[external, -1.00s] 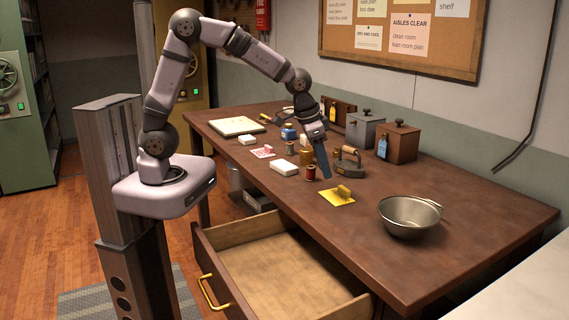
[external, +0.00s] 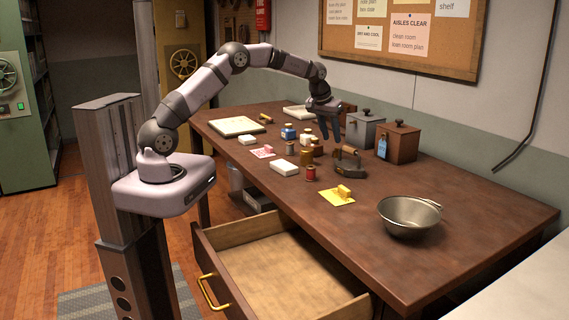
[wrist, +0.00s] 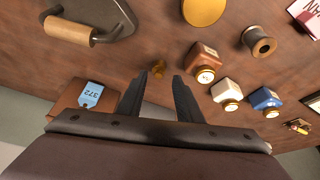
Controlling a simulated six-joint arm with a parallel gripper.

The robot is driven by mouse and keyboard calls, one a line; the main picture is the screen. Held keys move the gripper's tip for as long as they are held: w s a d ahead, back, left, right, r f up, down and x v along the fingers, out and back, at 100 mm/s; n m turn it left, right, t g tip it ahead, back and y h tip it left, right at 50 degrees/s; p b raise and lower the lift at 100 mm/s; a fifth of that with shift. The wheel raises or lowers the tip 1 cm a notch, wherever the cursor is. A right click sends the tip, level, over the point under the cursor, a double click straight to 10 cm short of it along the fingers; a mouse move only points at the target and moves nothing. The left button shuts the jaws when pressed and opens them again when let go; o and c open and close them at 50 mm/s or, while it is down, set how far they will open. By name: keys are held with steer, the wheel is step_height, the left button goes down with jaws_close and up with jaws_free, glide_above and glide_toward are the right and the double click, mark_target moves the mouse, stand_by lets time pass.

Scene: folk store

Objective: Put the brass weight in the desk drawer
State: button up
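In the external view my gripper (external: 330,137) is above the back of the desk, and I cannot make out the small piece there. A larger gold-coloured cylinder (external: 306,157) stands nearer the front; its round top (wrist: 203,9) shows in the wrist view. The desk drawer (external: 285,277) is pulled out and looks empty.
A flat iron (external: 348,160) stands right of my gripper, and small bottles (external: 289,131) stand left. A grey box (external: 365,130) and a tagged brown box (external: 398,143) stand behind. A red spool (external: 311,173), yellow item (external: 338,196) and metal bowl (external: 409,214) are nearer the front.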

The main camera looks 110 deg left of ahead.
mark_target(336, 152)
steer(key=shift+p+x, duration=1.4)
steer(key=shift+x, duration=2.15)
steer(key=shift+w+r, duration=0.1)
jaws_close()
